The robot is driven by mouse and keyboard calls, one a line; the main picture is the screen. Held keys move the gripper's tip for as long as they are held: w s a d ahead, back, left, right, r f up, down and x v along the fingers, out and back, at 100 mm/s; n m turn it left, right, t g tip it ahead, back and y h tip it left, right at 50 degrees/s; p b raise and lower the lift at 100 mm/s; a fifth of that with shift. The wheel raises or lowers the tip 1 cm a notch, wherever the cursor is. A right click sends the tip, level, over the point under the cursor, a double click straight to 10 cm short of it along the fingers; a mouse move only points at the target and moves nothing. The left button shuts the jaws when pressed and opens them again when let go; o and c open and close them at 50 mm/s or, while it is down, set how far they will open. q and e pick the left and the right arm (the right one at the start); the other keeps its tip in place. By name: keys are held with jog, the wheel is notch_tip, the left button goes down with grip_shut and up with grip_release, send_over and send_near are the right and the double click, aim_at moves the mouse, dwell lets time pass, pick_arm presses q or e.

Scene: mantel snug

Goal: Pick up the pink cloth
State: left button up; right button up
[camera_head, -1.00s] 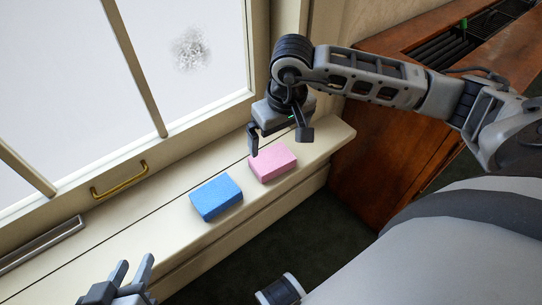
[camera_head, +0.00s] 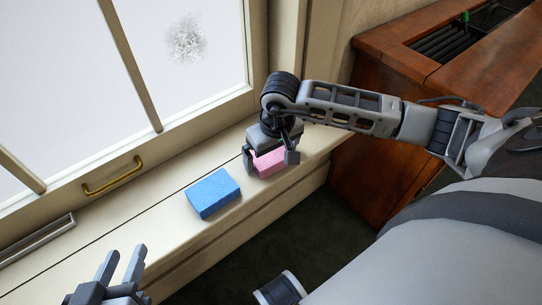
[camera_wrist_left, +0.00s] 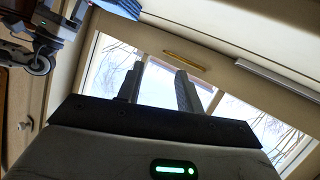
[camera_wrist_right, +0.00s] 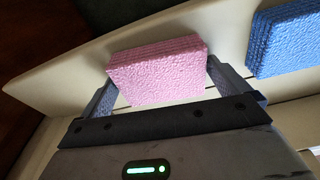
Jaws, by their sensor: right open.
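The pink cloth (camera_head: 268,163), a folded block-like stack, lies on the cream window sill. It also shows in the right wrist view (camera_wrist_right: 158,72). My right gripper (camera_head: 271,160) is over it from above, open, with one finger on each side of the cloth. In the right wrist view the cloth sits between the fingertips; whether they touch it I cannot tell. My left gripper (camera_head: 121,265) is open and empty at the lower left, away from the cloth. Its fingers stand apart in the left wrist view (camera_wrist_left: 160,82).
A similar blue cloth (camera_head: 213,193) lies on the sill (camera_head: 150,215), just left of the pink one. A window with a brass handle (camera_head: 113,176) stands behind. A wooden cabinet (camera_head: 365,165) is to the right. The sill's left part is mostly clear.

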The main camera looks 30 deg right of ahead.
aim_at(272, 153)
jog(key=c, duration=0.7)
pick_arm(q)
jog(key=shift+f, duration=0.2)
pick_arm(e)
jog(key=shift+r, duration=0.2)
jog(key=shift+r, duration=0.25)
notch_tip(272, 153, up, 2)
jog(key=shift+r+p, duration=0.15)
jog(key=shift+p, duration=0.45)
pick_arm(q)
jog(key=f+g+p, duration=0.1)
jog(key=a+f+g+y+p, duration=0.1)
jog(key=shift+a+f+p, duration=0.1)
jog(key=shift+f+p, duration=0.1)
jog(key=shift+p, duration=0.2)
pick_arm(e)
jog(key=s+a+r, duration=0.7)
jog(key=s+r, duration=0.3)
jog(key=s, duration=0.2)
jog(key=shift+a, duration=0.1)
